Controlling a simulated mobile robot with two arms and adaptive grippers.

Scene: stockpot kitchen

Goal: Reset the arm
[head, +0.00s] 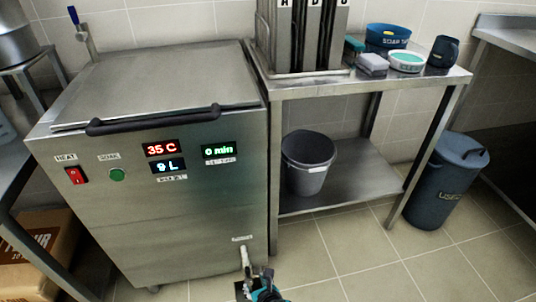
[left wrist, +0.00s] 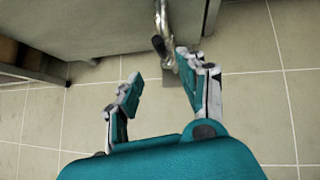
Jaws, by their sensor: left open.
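My left gripper (head: 262,284) shows at the bottom edge of the head view, low in front of the steel machine (head: 150,215). In the left wrist view the left gripper (left wrist: 158,85) is open, its two teal fingers apart with nothing between them. The drain pipe (head: 245,257) at the machine's lower right front is just beyond the gripper; it also shows in the left wrist view (left wrist: 161,22), with a dark handle (left wrist: 159,45) close to the right finger. I cannot tell whether they touch. My right gripper is not in view.
A steel table (head: 350,88) stands right of the machine, with a grey bucket (head: 308,165) on its lower shelf. A blue lidded bin (head: 445,190) stands on the floor at right. A cardboard box (head: 45,250) is at lower left. The tiled floor in front is clear.

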